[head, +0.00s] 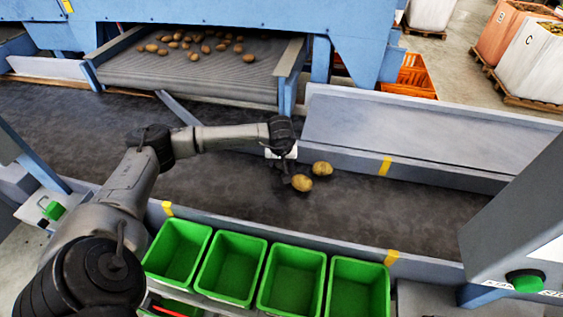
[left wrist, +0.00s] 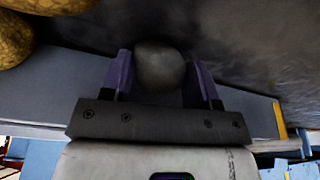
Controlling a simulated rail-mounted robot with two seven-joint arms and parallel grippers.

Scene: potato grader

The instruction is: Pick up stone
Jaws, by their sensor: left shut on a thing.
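A smooth grey stone (left wrist: 160,68) sits between the two fingers of my left gripper (left wrist: 160,75) in the left wrist view. The fingers are shut on its sides. In the head view my left gripper (head: 285,178) points down at the dark conveyor belt (head: 235,188), and the stone is hard to make out there. Two yellow-brown potatoes, one (head: 322,169) and a second (head: 302,183), lie on the belt just right of the gripper. I cannot tell whether the stone touches the belt. My right gripper is not in view.
Several green bins (head: 232,268) stand in a row along the belt's near side. A feed conveyor (head: 200,72) with several potatoes is at the back. A raised grey side wall (head: 420,130) borders the belt's far right. The belt right of the potatoes is clear.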

